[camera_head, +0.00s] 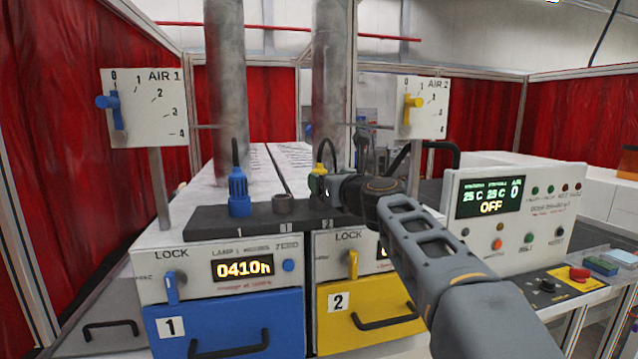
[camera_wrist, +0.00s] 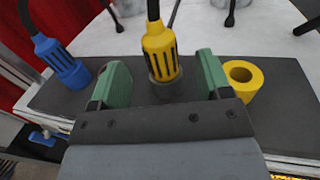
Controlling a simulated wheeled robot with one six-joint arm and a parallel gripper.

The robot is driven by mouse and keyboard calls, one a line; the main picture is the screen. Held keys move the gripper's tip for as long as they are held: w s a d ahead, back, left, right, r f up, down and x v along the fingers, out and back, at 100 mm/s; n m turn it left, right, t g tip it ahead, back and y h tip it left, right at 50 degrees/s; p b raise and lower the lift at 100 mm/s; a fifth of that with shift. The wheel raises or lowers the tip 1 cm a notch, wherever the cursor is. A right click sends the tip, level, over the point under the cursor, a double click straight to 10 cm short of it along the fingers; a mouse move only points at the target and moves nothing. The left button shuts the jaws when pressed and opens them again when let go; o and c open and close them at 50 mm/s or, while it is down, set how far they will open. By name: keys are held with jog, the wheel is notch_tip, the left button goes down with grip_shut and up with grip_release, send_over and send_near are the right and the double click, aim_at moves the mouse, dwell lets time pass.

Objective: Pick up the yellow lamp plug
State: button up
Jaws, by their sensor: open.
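The yellow lamp plug (camera_wrist: 160,50) is between the two green fingers of my gripper (camera_wrist: 163,70) in the wrist view, with a gap on both sides. Its lower end overlaps a dark grey ring holder (camera_wrist: 153,86); I cannot tell whether it sits in it. A cable rises from its top. In the head view, the upper part of the yellow plug (camera_head: 318,168) shows behind my gripper (camera_head: 320,187), which hides its lower part. My gripper is open and holds nothing.
The blue plug (camera_wrist: 62,62) stands to the left on the dark strip, also in the head view (camera_head: 238,192). An empty yellow ring (camera_wrist: 243,84) is close beside the right finger. Metal pipes (camera_head: 333,80) rise behind. The control box (camera_head: 515,222) stands to the right.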

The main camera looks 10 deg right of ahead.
aim_at(319, 170)
jog(key=shift+p+x, duration=0.8)
jog(key=shift+x, duration=1.85)
jog(key=shift+r, duration=0.2)
jog(key=shift+s, duration=0.1)
jog(key=c, duration=1.1)
